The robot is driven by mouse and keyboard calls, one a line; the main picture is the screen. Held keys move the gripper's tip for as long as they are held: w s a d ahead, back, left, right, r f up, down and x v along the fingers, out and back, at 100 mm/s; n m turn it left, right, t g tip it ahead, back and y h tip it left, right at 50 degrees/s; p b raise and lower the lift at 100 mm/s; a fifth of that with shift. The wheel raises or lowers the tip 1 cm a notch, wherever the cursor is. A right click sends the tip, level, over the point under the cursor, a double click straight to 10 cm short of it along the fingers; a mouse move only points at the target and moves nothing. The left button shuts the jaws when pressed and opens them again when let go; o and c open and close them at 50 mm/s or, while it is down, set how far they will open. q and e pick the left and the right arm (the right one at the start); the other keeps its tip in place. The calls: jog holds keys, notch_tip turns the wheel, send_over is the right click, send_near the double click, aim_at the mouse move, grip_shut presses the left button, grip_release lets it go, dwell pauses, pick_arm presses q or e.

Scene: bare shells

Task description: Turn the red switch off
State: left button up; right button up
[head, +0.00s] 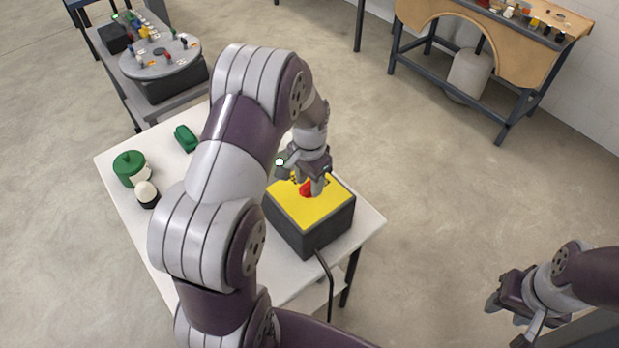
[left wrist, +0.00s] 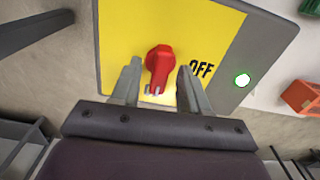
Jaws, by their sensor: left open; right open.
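The red switch (left wrist: 159,66) is a rotary knob on the yellow top (head: 308,211) of a dark grey box (head: 303,238), which stands on a white table. In the left wrist view the word OFF (left wrist: 201,68) is printed to the right of the knob, and a green lamp (left wrist: 242,80) glows near it. My left gripper (left wrist: 155,85) is open, with one finger on each side of the knob; I cannot tell whether they touch it. In the head view the gripper partly hides the red switch (head: 305,189). My right gripper (head: 505,302) is open and empty, off to the right, away from the table.
A cable (head: 327,275) hangs from the box. A grey turntable (head: 160,60) and a wooden workbench (head: 480,40) stand farther back.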

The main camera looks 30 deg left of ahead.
pick_arm(q)
jog(key=shift+s+a, duration=0.1)
jog(key=shift+s, duration=0.15)
jog(key=shift+w, duration=0.2)
grip_shut()
jog(key=shift+n, duration=0.4)
jog(key=n+p, duration=0.1)
jog(key=n, duration=0.1)
jog(key=shift+n, duration=0.4)
jog(key=n+p, duration=0.1)
jog(key=n, duration=0.9)
jog(key=shift+w+p, duration=0.1)
jog(key=shift+p, duration=0.2)
jog(key=n, duration=0.4)
jog(key=shift+n, duration=0.4)
